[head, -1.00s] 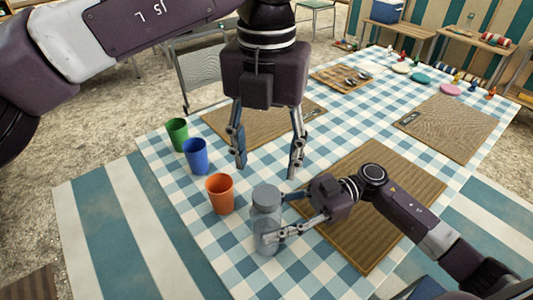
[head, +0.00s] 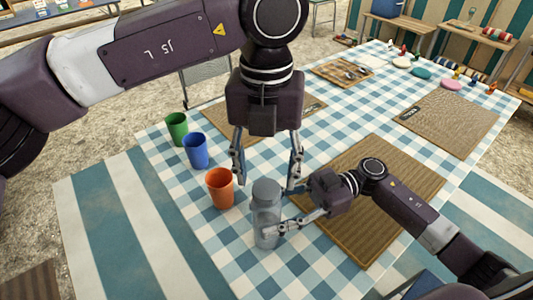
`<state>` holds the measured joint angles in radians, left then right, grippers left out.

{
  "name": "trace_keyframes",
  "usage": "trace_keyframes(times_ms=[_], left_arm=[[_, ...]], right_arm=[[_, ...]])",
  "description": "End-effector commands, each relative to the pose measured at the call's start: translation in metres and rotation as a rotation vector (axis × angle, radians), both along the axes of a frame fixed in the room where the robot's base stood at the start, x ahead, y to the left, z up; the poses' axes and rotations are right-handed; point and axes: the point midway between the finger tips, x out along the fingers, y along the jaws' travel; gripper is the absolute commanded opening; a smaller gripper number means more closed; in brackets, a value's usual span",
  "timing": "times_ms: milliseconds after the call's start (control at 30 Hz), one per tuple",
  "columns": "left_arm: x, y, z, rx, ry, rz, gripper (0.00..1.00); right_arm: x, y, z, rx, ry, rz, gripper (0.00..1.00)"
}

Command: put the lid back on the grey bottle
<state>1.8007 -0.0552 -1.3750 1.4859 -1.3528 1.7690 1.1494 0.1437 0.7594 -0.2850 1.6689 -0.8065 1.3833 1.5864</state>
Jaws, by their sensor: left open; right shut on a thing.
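The grey bottle (head: 265,230) stands upright on the checked tablecloth near the front. A grey lid-like top (head: 266,190) shows on its upper end; I cannot tell whether it is fully seated. My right gripper (head: 274,216) is shut on the bottle's body from the right side, with one finger visible across its front. My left gripper (head: 267,183) points down, open and empty, its two fingers spread to either side in the picture, around the height of the bottle's top. I cannot tell whether they touch it.
Close on the left stand an orange cup (head: 220,188), a blue cup (head: 196,151) and a green cup (head: 177,129). A woven mat (head: 380,195) lies under my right arm. Another mat (head: 447,124) and several small coloured items lie farther back.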

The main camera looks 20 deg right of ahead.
Motion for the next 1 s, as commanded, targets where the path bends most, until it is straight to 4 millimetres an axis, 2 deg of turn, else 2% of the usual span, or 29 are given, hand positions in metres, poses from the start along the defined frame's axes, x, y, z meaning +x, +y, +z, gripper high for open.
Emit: trace_keyframes(times_ms=[100, 233, 600, 1000], left_arm=[[-0.001, 0.0, -0.016, 0.0, 0.002, -0.002, 0.51], [0.0, 0.0, -0.027, 0.0, 0.001, -0.001, 0.51], [0.0, 0.0, -0.031, -0.001, 0.0, -0.001, 0.49], [0.0, 0.0, -0.03, -0.001, 0.0, -0.001, 0.07]], right_arm=[[0.0, 0.0, 0.0, 0.0, 0.0, 0.0, 0.0], [0.0, 0.0, 0.0, 0.0, 0.0, 0.0, 0.0], [0.0, 0.0, 0.0, 0.0, 0.0, 0.0, 0.0], [0.0, 0.0, 0.0, 0.0, 0.0, 0.0, 0.0]])
